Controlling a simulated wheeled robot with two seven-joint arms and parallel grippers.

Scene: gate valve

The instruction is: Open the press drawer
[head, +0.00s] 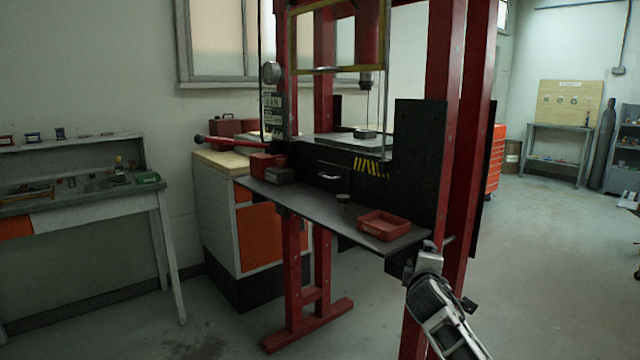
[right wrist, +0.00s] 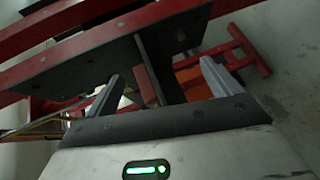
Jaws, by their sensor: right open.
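The red-framed press (head: 450,150) stands in the middle of the head view. A dark drawer front (head: 318,170) with a small light handle (head: 330,177) sits under the press bed, above the grey shelf; it looks closed. My right gripper (head: 430,252) is low at the right front corner of the shelf, beside the press's right upright and well apart from the handle. In the right wrist view my open right gripper (right wrist: 160,88) has its two fingers spread, with dark and red press parts beyond them. I cannot make out the handle there. My left gripper is out of view.
The grey shelf (head: 300,204) juts out in front of the drawer. It carries a red tray (head: 384,226), a small dark cup (head: 343,198) and a red-and-grey block. A workbench (head: 90,195) stands at the left. Open floor lies at the front and right.

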